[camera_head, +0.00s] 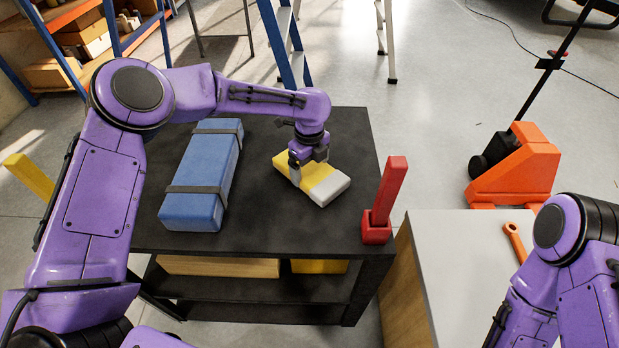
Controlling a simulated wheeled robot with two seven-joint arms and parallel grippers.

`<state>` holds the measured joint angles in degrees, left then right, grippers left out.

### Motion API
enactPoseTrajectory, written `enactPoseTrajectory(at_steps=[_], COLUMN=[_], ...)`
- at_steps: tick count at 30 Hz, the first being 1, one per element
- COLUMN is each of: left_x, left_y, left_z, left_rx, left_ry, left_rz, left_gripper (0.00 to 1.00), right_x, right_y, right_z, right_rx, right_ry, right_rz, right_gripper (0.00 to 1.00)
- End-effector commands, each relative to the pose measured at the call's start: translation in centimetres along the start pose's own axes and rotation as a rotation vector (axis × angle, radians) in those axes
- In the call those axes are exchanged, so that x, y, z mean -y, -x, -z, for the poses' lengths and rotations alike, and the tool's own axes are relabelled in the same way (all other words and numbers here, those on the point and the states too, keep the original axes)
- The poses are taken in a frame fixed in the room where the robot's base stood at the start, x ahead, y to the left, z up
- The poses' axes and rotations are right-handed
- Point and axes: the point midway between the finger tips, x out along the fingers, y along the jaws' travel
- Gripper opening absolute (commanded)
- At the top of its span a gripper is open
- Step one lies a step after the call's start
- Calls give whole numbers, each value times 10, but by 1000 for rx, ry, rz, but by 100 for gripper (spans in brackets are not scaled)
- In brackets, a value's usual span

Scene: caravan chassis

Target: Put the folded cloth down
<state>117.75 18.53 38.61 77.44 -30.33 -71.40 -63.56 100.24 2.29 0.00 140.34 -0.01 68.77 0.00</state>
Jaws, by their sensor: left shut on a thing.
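The folded cloth (325,186), a flat block with yellow and whitish-grey parts, is at the right half of the black table (265,219). My left gripper (296,170) points down at the cloth's far left end and is shut on it. The fingertips are partly hidden by the wrist and the cloth. The cloth is at or very close to the tabletop; I cannot tell whether it touches. My right arm shows at the lower right, but its gripper is out of view.
A long blue case (205,172) with dark straps lies left of the cloth. A red post on a block (387,200) stands at the table's right edge. A grey-topped cabinet (455,260) with an orange wrench (515,241) is to the right. Bare tabletop lies in front of the cloth.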

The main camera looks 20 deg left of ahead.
Motion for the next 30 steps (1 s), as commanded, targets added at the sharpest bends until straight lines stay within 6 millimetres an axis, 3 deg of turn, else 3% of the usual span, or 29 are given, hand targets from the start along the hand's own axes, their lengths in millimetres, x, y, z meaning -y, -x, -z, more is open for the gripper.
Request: enactPoseTrajectory(at_steps=[1, 10, 11, 12, 21, 30], left_x=[1, 1, 1, 1, 1, 2], left_y=[-8, -6, -6, -6, 3, 76], left_z=[0, 0, 0, 0, 0, 0], left_rx=[0, 1, 0, 0, 1, 2], left_ry=[0, 1, 1, 1, 1, 2], left_rz=[2, 2, 2, 2, 4, 6], left_gripper=[57, 57, 96, 100, 100, 100], right_x=[0, 0, 0, 0, 0, 1], right_y=[-8, -4, -4, -3, -5, -14], right_z=[-4, -2, -2, -1, -2, -6], right_rx=[1, 0, 0, 0, 0, 0], right_ry=[0, 0, 0, 0, 0, 0], right_rz=[0, 0, 0, 0, 0, 0], right_gripper=[0, 0, 0, 0, 0, 0])
